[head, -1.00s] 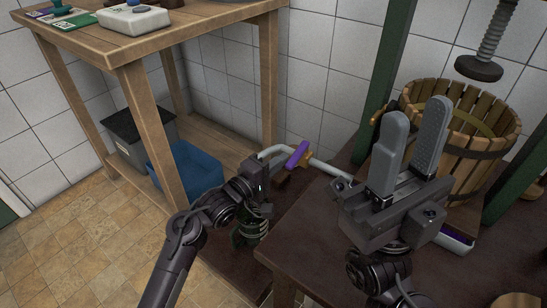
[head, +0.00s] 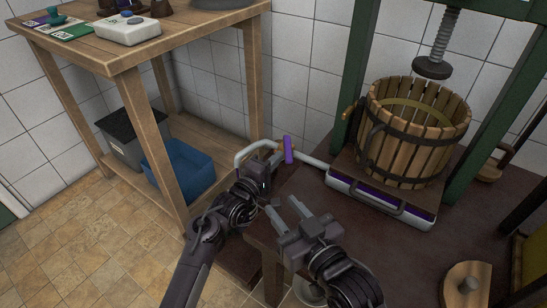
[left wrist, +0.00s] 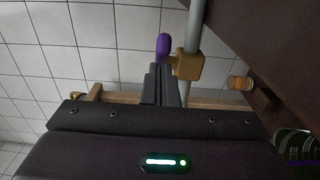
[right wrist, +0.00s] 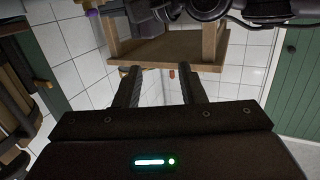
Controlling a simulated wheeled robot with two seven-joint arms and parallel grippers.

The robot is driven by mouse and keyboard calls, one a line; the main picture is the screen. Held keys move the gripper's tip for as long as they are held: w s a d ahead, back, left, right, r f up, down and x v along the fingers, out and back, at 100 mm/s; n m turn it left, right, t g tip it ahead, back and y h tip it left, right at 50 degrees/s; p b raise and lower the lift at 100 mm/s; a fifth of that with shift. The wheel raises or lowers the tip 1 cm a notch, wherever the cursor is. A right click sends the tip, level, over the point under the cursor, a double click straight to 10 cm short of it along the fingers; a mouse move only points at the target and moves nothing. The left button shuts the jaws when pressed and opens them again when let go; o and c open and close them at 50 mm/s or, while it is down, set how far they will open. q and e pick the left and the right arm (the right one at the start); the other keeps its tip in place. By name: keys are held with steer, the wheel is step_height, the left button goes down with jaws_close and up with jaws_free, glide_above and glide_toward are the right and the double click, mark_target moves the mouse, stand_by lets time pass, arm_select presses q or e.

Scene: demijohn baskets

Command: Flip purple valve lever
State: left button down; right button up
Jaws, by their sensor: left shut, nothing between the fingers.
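The purple valve lever (head: 288,150) stands near upright in the head view, on a pale pipe (head: 312,162) at the table's far left edge. In the left wrist view the lever (left wrist: 163,46) shows just beyond my fingertips, left of the brass valve body (left wrist: 185,66) on the pipe. My left gripper (head: 266,160) is shut and empty, close beside the lever on its left. Whether they touch I cannot tell. My right gripper (head: 282,204) is open and empty, lower down near the table edge; its spread fingers also show in the right wrist view (right wrist: 160,78).
A slatted wooden press basket (head: 412,130) stands on a tray (head: 410,214) at the right, inside a green frame (head: 352,75). A wooden shelf table (head: 120,62) with a blue bin (head: 183,170) stands at the left. The dark table (head: 385,245) is mostly clear in front.

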steer(key=s+f+g, duration=0.1)
steer(key=f, duration=0.1)
steer(key=s+f+g+h, duration=0.1)
steer(key=f, duration=0.2)
steer(key=s+f+g, duration=0.1)
steer(key=f+g, duration=0.1)
steer(key=f, duration=0.1)
steer(key=shift+d+p, duration=0.25)
steer(key=shift+p, duration=0.1)
steer(key=shift+r, duration=0.15)
